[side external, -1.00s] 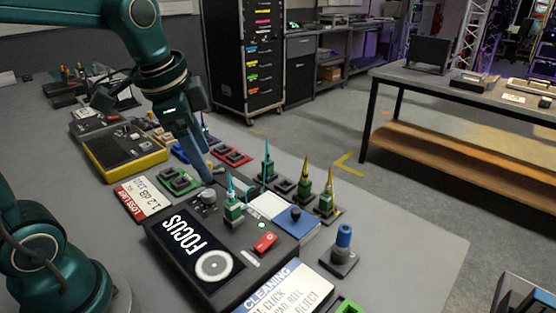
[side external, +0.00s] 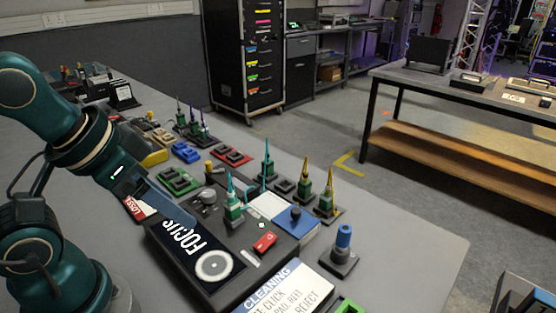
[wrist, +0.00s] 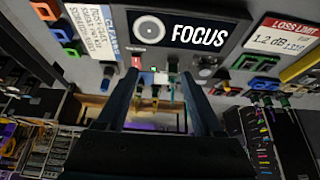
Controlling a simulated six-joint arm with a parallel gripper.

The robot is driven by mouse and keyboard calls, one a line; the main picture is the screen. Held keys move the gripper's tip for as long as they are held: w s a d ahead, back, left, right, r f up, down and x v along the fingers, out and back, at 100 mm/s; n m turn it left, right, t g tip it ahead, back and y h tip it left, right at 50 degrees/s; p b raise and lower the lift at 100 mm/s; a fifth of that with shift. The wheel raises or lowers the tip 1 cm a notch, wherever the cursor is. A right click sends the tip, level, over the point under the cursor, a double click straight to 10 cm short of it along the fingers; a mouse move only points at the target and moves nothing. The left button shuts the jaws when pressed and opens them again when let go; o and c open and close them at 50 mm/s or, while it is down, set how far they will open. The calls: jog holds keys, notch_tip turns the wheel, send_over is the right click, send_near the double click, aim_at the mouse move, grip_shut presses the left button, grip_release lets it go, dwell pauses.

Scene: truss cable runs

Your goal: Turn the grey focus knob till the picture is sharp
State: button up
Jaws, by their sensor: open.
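The grey focus knob (side external: 208,197) sits on the far left part of the dark focus unit (side external: 190,285); in the wrist view it shows as a round grey knob (wrist: 206,62). The unit's screen reads FOCUS and shows a pale ring picture (side external: 213,266), also in the wrist view (wrist: 149,29); I cannot tell how sharp it is. My gripper (side external: 190,218) is over the FOCUS lettering, apart from the knob and on its near side. In the wrist view its two fingers stand apart with nothing between them (wrist: 163,75).
A red switch (side external: 265,242) and a green connector with a teal tip (side external: 233,207) are on the unit. A blue box (side external: 297,222), green and yellow connectors, and a blue-capped post (side external: 342,245) stand to the right. The CLEANING card (side external: 290,288) lies in front.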

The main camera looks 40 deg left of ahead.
jog(key=n+g, duration=0.5)
jog(key=n, duration=0.7)
send_over(208, 192)
jog(key=d, duration=0.1)
jog(key=f, duration=0.4)
jog(key=shift+w+d, duration=0.1)
jog(key=shift+w, duration=0.1)
jog(key=shift+g, duration=0.3)
jog(key=f, duration=0.3)
jog(key=a+f, duration=0.1)
jog(key=f, duration=0.1)
jog(key=shift+s+f, duration=0.3)
jog(key=shift+f, duration=0.7)
